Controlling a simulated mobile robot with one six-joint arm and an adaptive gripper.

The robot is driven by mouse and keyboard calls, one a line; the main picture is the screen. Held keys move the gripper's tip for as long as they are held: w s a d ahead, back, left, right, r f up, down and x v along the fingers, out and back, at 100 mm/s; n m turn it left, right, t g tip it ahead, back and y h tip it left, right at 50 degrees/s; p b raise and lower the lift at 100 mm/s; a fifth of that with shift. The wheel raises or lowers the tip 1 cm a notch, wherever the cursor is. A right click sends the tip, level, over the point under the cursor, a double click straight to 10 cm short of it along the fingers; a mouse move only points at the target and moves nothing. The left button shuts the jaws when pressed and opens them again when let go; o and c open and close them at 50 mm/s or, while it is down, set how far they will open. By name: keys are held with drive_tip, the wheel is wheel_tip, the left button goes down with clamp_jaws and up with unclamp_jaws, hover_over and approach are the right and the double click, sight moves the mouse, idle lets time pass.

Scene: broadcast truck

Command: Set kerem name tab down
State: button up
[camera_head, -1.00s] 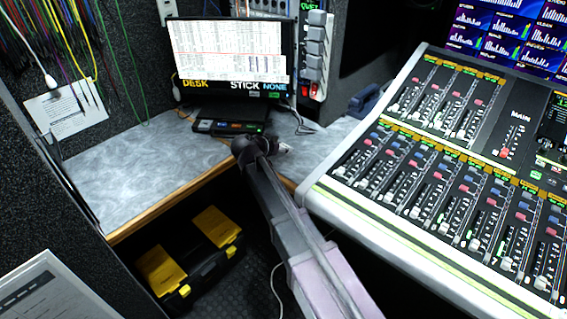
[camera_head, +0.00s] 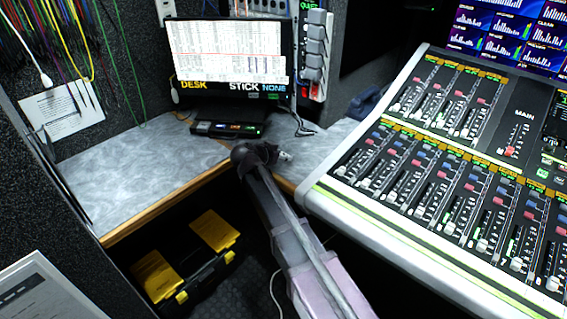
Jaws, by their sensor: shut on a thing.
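My gripper (camera_head: 284,156) is at the far end of my arm, over the grey desktop (camera_head: 128,172) near its front edge, close to the mixing console. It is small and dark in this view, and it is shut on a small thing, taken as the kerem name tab. The tab itself is too small to make out, and no lettering on it can be read. A flat black box (camera_head: 228,129) with small coloured marks lies on the desk below the monitor, behind and left of my gripper.
The monitor (camera_head: 226,50) stands at the back of the desk. The mixing console (camera_head: 430,170) fills the right side. A black toolbox with yellow lids (camera_head: 214,230) is on the floor under the desk. The desktop left of my gripper is clear. Cables hang at the upper left.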

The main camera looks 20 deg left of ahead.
drive_tip(key=shift+f+b, duration=0.35)
drive_tip(key=shift+f, duration=0.3)
drive_tip(key=shift+f, duration=0.15)
drive_tip(key=o, duration=0.9)
drive_tip(key=shift+c, duration=0.2)
drive_tip(key=shift+s+a+r+p, duration=0.15)
drive_tip(key=shift+s+r+p, duration=0.2)
drive_tip(key=shift+s+r, duration=0.15)
drive_tip(key=p+v, duration=0.5)
drive_tip(key=v, duration=0.5)
drive_tip(key=shift+s+a+r, duration=0.2)
drive_tip(key=shift+s, duration=0.05)
